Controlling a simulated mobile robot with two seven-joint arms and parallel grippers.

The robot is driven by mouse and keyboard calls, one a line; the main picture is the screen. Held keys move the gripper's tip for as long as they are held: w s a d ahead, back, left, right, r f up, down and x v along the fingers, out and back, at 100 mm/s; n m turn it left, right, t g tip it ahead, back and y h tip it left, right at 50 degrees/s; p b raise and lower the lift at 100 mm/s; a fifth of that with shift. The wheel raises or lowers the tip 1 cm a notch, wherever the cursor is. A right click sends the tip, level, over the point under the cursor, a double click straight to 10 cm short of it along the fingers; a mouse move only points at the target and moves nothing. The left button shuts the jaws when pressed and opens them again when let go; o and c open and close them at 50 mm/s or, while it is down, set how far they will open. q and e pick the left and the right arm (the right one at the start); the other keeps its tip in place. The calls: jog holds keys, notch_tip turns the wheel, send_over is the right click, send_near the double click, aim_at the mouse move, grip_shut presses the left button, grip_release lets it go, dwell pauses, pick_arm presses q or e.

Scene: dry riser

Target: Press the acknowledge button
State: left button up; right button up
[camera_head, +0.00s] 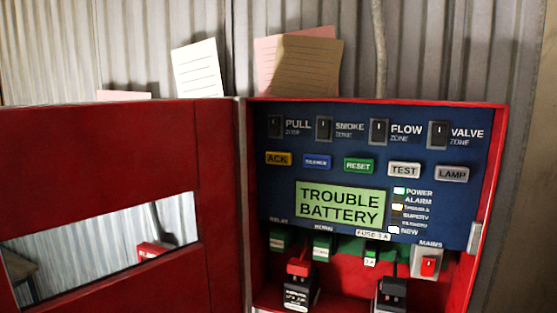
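The yellow acknowledge button, marked ACK (278,159), is at the left end of a button row on the blue panel face (300,220) inside an open red cabinet. To its right are a blue button (317,162) whose label is hard to read, a green RESET button (359,166), a grey TEST button (404,170) and a grey LAMP button (452,174). Below the row, a green display (340,205) reads TROUBLE BATTERY. Nothing covers the ACK button. Neither of my grippers shows in the head view.
The red cabinet door (110,160), with a window, stands open at the left. Several switches sit above the buttons. Papers (197,68) stick up behind the cabinet against a corrugated wall (130,40).

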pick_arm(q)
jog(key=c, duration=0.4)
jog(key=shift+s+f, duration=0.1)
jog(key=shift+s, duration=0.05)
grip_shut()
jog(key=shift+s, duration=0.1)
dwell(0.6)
